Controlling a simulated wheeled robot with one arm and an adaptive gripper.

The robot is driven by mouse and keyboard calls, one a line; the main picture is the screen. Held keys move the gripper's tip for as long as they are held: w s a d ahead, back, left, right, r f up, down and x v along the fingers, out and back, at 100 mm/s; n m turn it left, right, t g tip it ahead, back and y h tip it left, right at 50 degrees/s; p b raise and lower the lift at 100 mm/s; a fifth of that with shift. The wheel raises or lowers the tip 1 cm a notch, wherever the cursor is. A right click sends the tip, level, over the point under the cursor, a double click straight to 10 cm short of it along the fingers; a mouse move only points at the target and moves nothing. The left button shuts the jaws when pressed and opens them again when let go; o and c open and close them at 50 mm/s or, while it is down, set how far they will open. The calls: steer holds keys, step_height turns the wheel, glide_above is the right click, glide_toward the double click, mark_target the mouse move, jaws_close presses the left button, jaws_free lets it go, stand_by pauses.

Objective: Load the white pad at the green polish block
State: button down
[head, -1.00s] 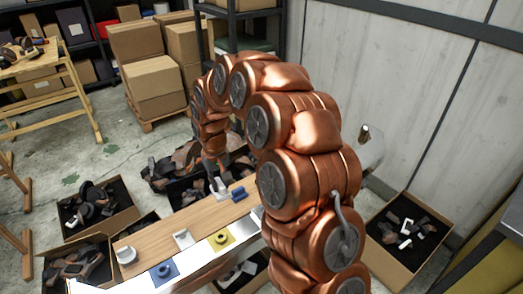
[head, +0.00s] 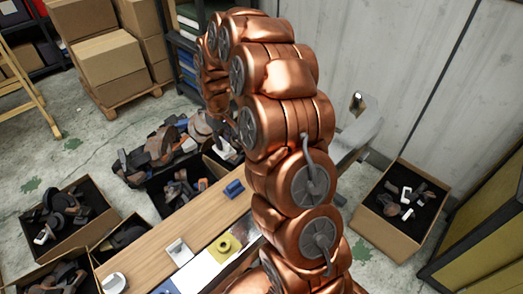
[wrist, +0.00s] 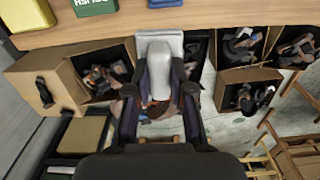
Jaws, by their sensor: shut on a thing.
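My gripper (wrist: 160,92) is shut on the white pad (wrist: 158,48) in the wrist view. The pad is a pale flat piece between the two dark fingers, reaching out past their tips. The green block (wrist: 95,6), with lettering, lies on the wooden bench at the top left of the wrist view, cut by the picture edge and apart from the pad.
The wooden bench (head: 152,243) bears a blue block (head: 233,188), a white bracket (head: 178,250) and a yellow plate (head: 222,246). Cartons of dark parts, such as the right one (head: 388,240), stand on the floor. A yellow block (wrist: 25,15) and a blue block (wrist: 175,3) flank the green one.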

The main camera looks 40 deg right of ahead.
steer(key=s+d+f+n+b, duration=0.1)
steer(key=s+d+f+b, duration=0.1)
steer(key=d+f, duration=0.35)
steer(key=s+d+f+b, duration=0.2)
steer(key=d, duration=0.6)
steer(key=shift+a+f+b, duration=0.1)
steer(key=shift+f+b, duration=0.45)
steer(key=shift+f, duration=2.25)
steer(key=shift+f+b, duration=0.3)
steer(key=shift+f, duration=0.25)
steer(key=shift+r, duration=0.1)
step_height(320, 180, up, 7)
steer(key=p, duration=0.1)
stand_by(0.7)
stand_by(0.7)
